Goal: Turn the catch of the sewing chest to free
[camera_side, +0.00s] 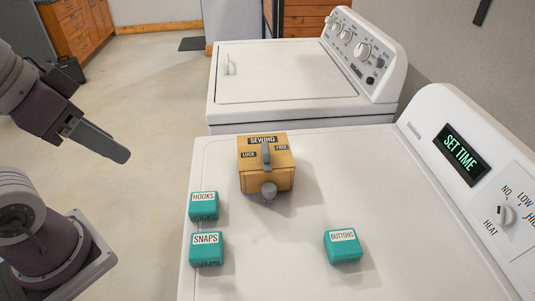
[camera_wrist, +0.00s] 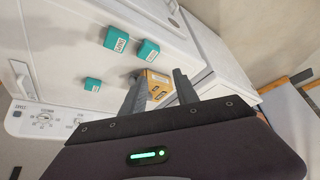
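The sewing chest (camera_side: 265,165) is a small yellow-tan box on the white machine top, labelled SEWING, LOCK at left and FREE at right. A grey upright bar (camera_side: 266,154) stands between the LOCK and FREE labels, and a round grey knob (camera_side: 268,190) is on the front; I cannot tell which is the catch. The chest also shows in the wrist view (camera_wrist: 159,88), partly hidden behind my fingers. My gripper (camera_side: 122,154) is in the air left of the machine, well apart from the chest. In the wrist view its two fingers are spread and empty.
Teal blocks labelled HOOKS (camera_side: 203,206), SNAPS (camera_side: 206,249) and BUTTONS (camera_side: 342,246) sit on the white machine top (camera_side: 290,275). A control panel (camera_side: 460,165) reading SET TIME rises at right. A second white machine (camera_side: 285,80) stands behind. The top around the chest is mostly clear.

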